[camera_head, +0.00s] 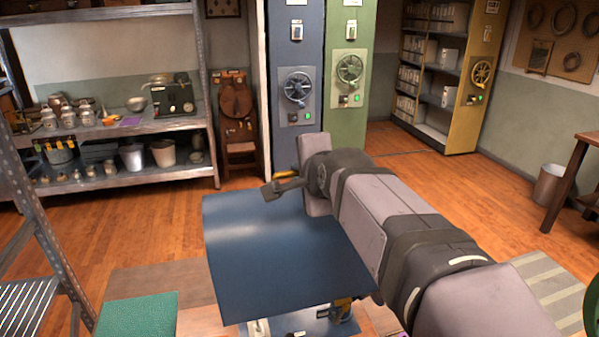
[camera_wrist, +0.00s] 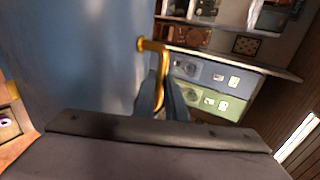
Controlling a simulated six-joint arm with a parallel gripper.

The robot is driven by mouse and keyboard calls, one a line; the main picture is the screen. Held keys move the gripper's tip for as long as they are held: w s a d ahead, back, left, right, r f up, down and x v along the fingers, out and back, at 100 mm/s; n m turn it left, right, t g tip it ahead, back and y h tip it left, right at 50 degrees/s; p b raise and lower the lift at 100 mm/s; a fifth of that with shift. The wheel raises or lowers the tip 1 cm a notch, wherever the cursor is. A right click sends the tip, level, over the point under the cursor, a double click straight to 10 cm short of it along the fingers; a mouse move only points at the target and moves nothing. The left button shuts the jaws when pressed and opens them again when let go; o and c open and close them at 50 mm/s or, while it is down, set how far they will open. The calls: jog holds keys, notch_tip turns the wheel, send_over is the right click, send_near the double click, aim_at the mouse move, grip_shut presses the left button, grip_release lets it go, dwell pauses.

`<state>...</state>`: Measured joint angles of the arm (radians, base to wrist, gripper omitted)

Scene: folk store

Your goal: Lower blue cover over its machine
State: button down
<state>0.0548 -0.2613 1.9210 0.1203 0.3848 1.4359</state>
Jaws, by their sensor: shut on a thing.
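The blue cover (camera_head: 275,250) is a broad, smooth, slightly curved panel in the middle of the head view, standing raised and tilted. It fills the left of the wrist view (camera_wrist: 75,55). A brass handle (camera_wrist: 153,46) sticks out from the cover's edge. My gripper (camera_head: 284,186) is at the cover's far edge, shut on this handle; its dark fingers show in the wrist view (camera_wrist: 163,100). Below the cover's near edge, part of the machine (camera_head: 341,309) shows on a blue base. The cover hides most of the machine.
A steel shelf (camera_head: 120,127) with jars, pots and a black appliance stands at the back left. Blue (camera_head: 297,80) and green (camera_head: 350,70) cabinets with handwheels stand behind. A green-topped stool (camera_head: 138,315) is at the front left. The wooden floor between is clear.

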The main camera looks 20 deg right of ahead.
jog(key=shift+f+b, duration=1.2)
jog(key=shift+f, duration=0.15)
jog(key=shift+f+b, duration=3.4)
jog(key=shift+f, duration=0.5)
jog(key=shift+f+b, duration=2.1)
jog(key=shift+f, duration=0.4)
jog(key=shift+f+b, duration=1.1)
jog(key=shift+f, duration=0.2)
